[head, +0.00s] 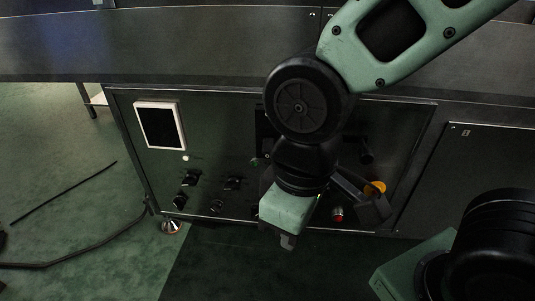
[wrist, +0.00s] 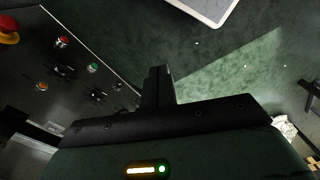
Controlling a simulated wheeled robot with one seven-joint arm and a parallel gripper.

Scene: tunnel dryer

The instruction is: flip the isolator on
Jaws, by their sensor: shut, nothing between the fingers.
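A black block (head: 262,130) and a dark knob-like part (head: 366,152) show on either side of my arm; what lies between is hidden. I cannot tell for certain which part is the isolator or how it is set. My gripper (head: 288,242) is in front of the panel's lower edge, pointing down, and appears apart from the controls. In the wrist view its fingers (wrist: 158,85) are together and empty.
A white-framed screen (head: 160,126) sits at the panel's upper left. A yellow-based knob (head: 376,187) and a red button (head: 337,214) are right of my gripper. A green button (wrist: 92,68) shows in the wrist view. A cable (head: 75,258) lies on the open green floor at left.

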